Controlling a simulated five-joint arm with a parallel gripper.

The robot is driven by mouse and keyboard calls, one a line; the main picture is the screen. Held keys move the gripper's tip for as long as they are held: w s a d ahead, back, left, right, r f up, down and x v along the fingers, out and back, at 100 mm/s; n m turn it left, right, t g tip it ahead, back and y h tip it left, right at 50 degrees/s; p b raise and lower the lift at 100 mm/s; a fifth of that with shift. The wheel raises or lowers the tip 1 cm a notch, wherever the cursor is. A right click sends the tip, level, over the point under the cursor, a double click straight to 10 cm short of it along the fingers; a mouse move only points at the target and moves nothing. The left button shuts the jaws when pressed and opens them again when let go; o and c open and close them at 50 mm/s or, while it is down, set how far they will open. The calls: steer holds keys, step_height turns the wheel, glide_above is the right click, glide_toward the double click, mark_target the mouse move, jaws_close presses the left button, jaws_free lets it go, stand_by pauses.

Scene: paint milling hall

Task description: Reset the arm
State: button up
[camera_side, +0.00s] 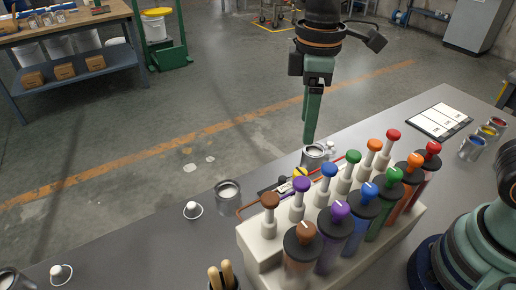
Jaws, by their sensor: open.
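My gripper (309,136) hangs pointing down near the top middle, with green fingers seen nearly edge-on. It is open, and nothing shows between the fingers. The fingertips appear just above and behind a small open metal can (314,155) with pale contents. From this angle I cannot tell the exact gap between them. My arm comes down from the top edge, and a thicker green and black part of it stands at the lower right.
A cream rack (262,252) of colour-knobbed cylinders fills the front middle. Another can (228,196) stands left of it. White caps (193,210) lie on the grey table. A white card sheet (440,120) and small paint cans (472,147) are at right. Tool handles (221,275) stand in front.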

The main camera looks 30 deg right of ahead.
steer(key=shift+r, duration=0.2)
steer(key=shift+d, duration=0.1)
steer(key=s+d+r+m+t, duration=0.1)
steer(key=s+d+m+t, duration=0.2)
steer(key=d+m, duration=0.7)
steer(key=d+t, duration=0.2)
steer(key=d, duration=0.2)
steer(key=shift+d+r+t, duration=0.25)
steer(key=shift+d+t, duration=0.05)
steer(key=shift+d, duration=0.1)
steer(key=shift+s, duration=0.1)
